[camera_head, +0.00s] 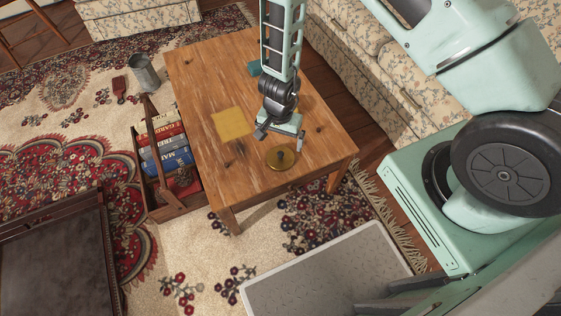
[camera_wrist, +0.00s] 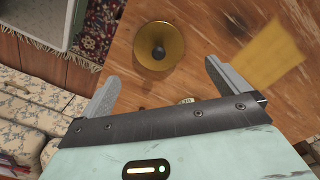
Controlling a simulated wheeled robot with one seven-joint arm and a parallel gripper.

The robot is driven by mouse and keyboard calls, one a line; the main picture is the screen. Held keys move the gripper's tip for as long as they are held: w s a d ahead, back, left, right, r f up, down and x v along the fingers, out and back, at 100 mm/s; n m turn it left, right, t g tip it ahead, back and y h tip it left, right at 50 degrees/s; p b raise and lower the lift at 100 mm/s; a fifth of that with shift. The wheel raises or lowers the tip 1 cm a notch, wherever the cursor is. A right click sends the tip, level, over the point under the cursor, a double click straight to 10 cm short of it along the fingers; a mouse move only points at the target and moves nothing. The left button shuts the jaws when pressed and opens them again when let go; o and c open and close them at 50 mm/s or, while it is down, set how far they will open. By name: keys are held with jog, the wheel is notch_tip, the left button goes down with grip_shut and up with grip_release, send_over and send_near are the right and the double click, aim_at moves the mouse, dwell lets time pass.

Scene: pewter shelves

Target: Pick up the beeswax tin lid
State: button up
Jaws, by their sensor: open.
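A round golden disc with a dark knob at its middle, likely the beeswax tin lid (camera_head: 282,158), lies on the wooden table (camera_head: 205,75) near its front edge. It also shows in the wrist view (camera_wrist: 159,45), beyond the fingertips and roughly between their lines. My gripper (camera_head: 278,134) is over the table, just behind the lid in the head view. In the wrist view my gripper (camera_wrist: 160,80) has its two fingers wide apart with nothing between them. The lid appears clear of both fingers.
A flat yellow square (camera_head: 232,124) lies left of my gripper. A teal object (camera_head: 254,68) and a partly hidden round golden item sit behind it. A wooden book carrier (camera_head: 167,160) stands beside the table. A floral sofa (camera_head: 400,90) is at right.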

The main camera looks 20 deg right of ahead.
aim_at(280, 153)
notch_tip(280, 153, down, 8)
jog(key=b, duration=0.3)
jog(key=shift+s+d+f+b, duration=0.1)
jog(key=shift+f+b, duration=0.1)
jog(key=shift+b, duration=0.15)
jog(key=c, duration=0.7)
